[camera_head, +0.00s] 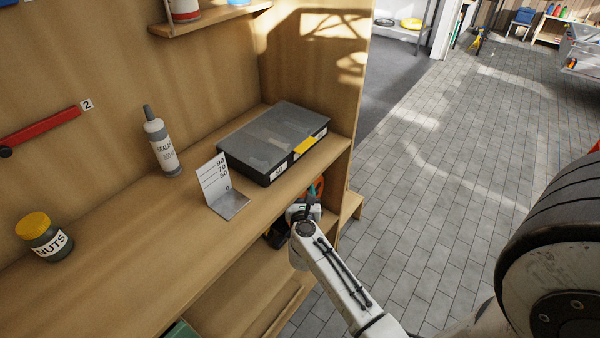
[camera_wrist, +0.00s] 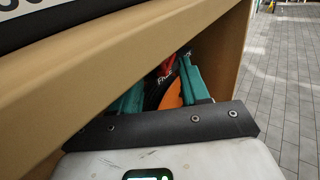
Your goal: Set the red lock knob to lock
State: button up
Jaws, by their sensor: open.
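My gripper (camera_wrist: 167,85) shows in the wrist view as two teal fingers, apart, under the bench top's edge. Between and just beyond them is a dark thing with a red part (camera_wrist: 168,66), small pale lettering and an orange part (camera_wrist: 172,96). I cannot tell for sure whether the red part is the lock knob, or how it is set. In the head view, my gripper's end (camera_head: 305,212) is at the bench's right end, beside the lower opening. A red-orange part (camera_head: 318,187) shows just beyond it, mostly hidden. I see no clear contact.
A grey-lidded black case (camera_head: 270,140), an angled number card (camera_head: 213,182), a sealant bottle (camera_head: 160,145) and a nuts jar (camera_head: 44,238) stand on the bench top (camera_head: 130,245). A red bar (camera_head: 40,127) labelled 2 is on the back panel. Tiled floor (camera_head: 440,150) is open at right.

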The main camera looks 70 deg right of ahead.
jog(key=x, duration=0.6)
grip_shut()
dwell(0.4)
